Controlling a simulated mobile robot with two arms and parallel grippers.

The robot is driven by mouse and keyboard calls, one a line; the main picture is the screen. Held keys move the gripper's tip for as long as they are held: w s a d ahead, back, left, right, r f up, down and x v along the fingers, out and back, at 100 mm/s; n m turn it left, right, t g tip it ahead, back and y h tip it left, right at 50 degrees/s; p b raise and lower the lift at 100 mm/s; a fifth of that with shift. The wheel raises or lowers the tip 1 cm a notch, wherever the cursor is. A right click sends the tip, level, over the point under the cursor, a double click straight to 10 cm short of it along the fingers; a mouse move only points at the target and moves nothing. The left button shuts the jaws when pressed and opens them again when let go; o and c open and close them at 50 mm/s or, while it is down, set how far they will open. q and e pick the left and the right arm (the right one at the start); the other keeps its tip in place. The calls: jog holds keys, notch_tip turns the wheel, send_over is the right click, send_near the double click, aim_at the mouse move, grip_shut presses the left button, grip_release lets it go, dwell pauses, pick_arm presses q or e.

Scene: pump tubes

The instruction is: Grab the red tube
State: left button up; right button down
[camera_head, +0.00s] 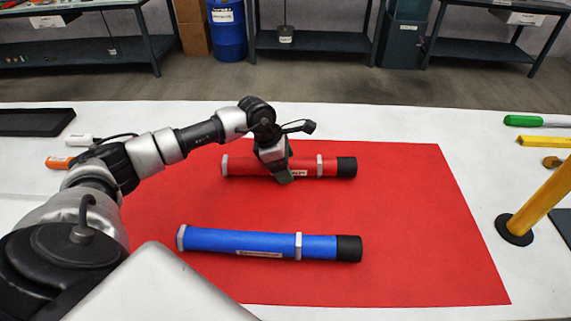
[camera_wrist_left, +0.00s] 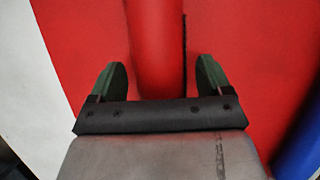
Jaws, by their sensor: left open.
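The red tube (camera_head: 310,165) lies on a red mat (camera_head: 420,215) in the head view, with light bands and a black end cap at the right. My left gripper (camera_head: 284,178) is over the middle of the red tube, pointing down, and hides part of it. In the left wrist view the open fingers (camera_wrist_left: 158,80) stand one on each side of the red tube (camera_wrist_left: 155,45), with gaps visible at both sides. The fingers are not closed on it. My right gripper is not in view.
A blue tube (camera_head: 265,243) lies nearer on the mat; its edge also shows in the left wrist view (camera_wrist_left: 300,150). A yellow post (camera_head: 540,205), a green screwdriver (camera_head: 525,121) and a black tray (camera_head: 35,121) are around the white table.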

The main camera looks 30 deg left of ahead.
pick_arm(q)
jog(key=shift+w+f, duration=0.1)
jog(key=shift+f, duration=0.2)
jog(key=shift+r, duration=0.1)
jog(key=c, duration=1.2)
